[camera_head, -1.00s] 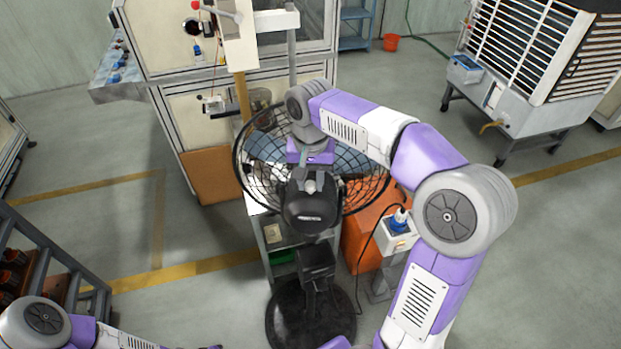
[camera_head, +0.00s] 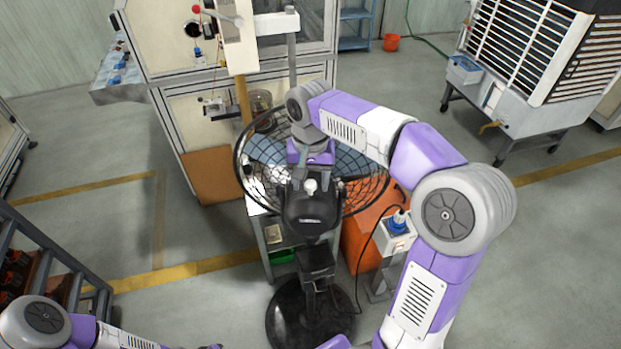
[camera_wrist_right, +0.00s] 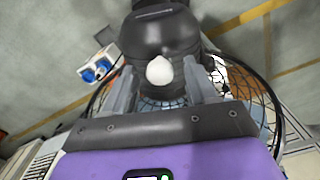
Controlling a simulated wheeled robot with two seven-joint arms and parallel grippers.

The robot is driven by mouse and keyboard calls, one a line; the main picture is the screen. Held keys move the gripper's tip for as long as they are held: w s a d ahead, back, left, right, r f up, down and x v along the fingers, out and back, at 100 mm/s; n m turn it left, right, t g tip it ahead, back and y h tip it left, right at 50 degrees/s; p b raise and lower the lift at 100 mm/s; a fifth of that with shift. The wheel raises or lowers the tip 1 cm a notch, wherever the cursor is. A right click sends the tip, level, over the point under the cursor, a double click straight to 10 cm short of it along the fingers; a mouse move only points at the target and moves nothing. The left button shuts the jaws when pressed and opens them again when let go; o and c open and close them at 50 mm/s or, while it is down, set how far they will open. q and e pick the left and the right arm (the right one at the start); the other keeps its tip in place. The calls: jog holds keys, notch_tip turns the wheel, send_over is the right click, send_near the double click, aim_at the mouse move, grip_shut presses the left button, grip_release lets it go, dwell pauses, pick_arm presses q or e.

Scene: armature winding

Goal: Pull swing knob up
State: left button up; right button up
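The swing knob (camera_head: 311,185) is a small pale knob on top of the black fan motor housing (camera_head: 309,209). In the right wrist view the knob (camera_wrist_right: 159,70) looks white and rounded, standing up from the housing (camera_wrist_right: 160,32). My right gripper (camera_wrist_right: 161,77) is open, one grey finger on each side of the knob, with visible gaps on both sides. In the head view the right gripper (camera_head: 310,178) is over the back of the fan, its fingers partly hidden. My left arm shows at the bottom left; its gripper is out of view.
The round wire fan cage (camera_head: 366,194) is just beyond the housing. The fan's black base (camera_head: 284,318) is on the floor. An orange box (camera_head: 360,240) and a white socket box (camera_head: 397,240) with a blue plug are to the right, a cable running nearby.

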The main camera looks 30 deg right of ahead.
aim_at(310, 184)
notch_tip(310, 184, up, 8)
jog(key=shift+f+p, duration=0.2)
jog(key=shift+p, duration=0.55)
